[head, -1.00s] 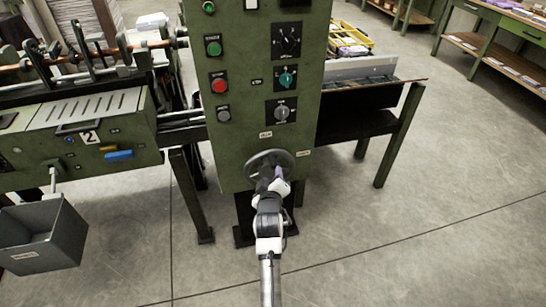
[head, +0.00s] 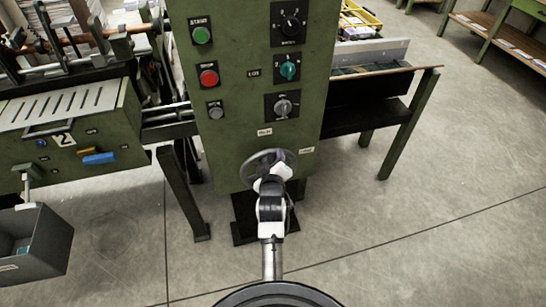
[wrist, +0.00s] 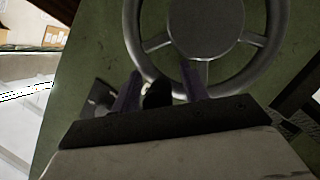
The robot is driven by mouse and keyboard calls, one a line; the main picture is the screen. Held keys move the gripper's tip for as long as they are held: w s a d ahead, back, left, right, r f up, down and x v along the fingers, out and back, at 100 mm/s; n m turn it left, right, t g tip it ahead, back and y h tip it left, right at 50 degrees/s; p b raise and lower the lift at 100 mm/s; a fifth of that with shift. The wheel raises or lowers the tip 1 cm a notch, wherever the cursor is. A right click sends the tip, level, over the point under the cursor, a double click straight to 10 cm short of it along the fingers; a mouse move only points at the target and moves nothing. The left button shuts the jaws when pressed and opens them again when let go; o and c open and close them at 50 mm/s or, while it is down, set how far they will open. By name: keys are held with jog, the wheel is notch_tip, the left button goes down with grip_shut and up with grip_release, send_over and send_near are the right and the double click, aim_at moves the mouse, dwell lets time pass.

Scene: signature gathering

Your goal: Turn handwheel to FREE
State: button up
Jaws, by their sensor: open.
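The grey handwheel (head: 285,159) is low on the front of the green machine cabinet, partly hidden behind my wrist in the head view. In the wrist view its round hub, spokes and rim (wrist: 203,30) fill the upper middle. My gripper (wrist: 162,87) is open at the lower part of the rim, one dark finger on each side of a small dark piece (wrist: 157,94), perhaps a handle. I cannot tell whether the fingers touch the wheel. Two small pale labels, one above the wheel (head: 264,132) and one to its right (head: 306,150), are too small to read.
The cabinet (head: 235,130) carries a green button (head: 202,35), a red button (head: 208,77) and several knobs above the wheel. A grey bin (head: 35,245) hangs at left. Table legs stand on both sides. The floor at front right is clear.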

jog(key=shift+s+r, duration=0.1)
jog(key=shift+c, duration=0.8)
grip_shut()
